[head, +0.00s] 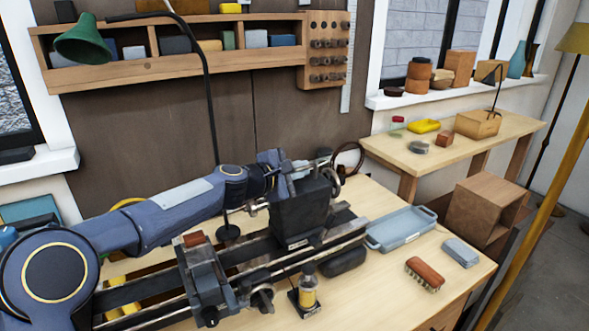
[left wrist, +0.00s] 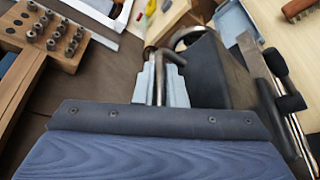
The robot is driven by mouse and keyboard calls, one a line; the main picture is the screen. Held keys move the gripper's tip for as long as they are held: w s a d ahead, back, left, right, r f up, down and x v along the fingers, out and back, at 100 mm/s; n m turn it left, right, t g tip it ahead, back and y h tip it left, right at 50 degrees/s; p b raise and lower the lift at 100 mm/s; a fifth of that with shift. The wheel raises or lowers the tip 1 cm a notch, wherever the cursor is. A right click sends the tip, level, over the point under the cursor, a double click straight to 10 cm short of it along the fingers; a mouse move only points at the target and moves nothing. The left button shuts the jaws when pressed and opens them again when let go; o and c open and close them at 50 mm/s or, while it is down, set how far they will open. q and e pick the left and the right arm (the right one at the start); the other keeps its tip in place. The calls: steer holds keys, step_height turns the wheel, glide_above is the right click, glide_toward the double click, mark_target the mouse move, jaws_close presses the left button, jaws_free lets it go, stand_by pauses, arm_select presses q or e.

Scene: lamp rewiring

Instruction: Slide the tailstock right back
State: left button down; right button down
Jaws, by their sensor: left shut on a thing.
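The tailstock (head: 300,210) is a dark block on the lathe bed (head: 345,238), toward the bed's right part. It also shows in the left wrist view (left wrist: 218,72), just right of my fingers. My left gripper (head: 300,169) is at the top of the tailstock, on its far side. In the left wrist view, its pale fingers (left wrist: 162,84) are shut on a bent metal lever (left wrist: 172,56) beside the block. A handwheel (head: 334,184) stands at the tailstock's right end. The lever's lower end is hidden. My right gripper is not in view.
The tool carriage (head: 203,280) sits on the bed, left of the tailstock. A thin black lamp arm (head: 209,95) rises behind my left arm.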

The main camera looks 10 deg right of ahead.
arm_select(q)
steer(key=shift+d+r, duration=0.1)
steer(key=c, duration=1.5)
jaws_free()
steer(key=shift+d, duration=0.15)
steer(key=shift+s+a, duration=0.1)
steer(key=shift+a, duration=0.25)
steer(key=b+v, duration=0.2)
steer(key=v, duration=0.4)
steer(key=shift+s+a, duration=0.1)
steer(key=shift+s, duration=0.1)
steer(key=shift+s+a+r+b, duration=0.15)
steer(key=shift+s+a+b, duration=0.1)
steer(key=shift+b, duration=0.05)
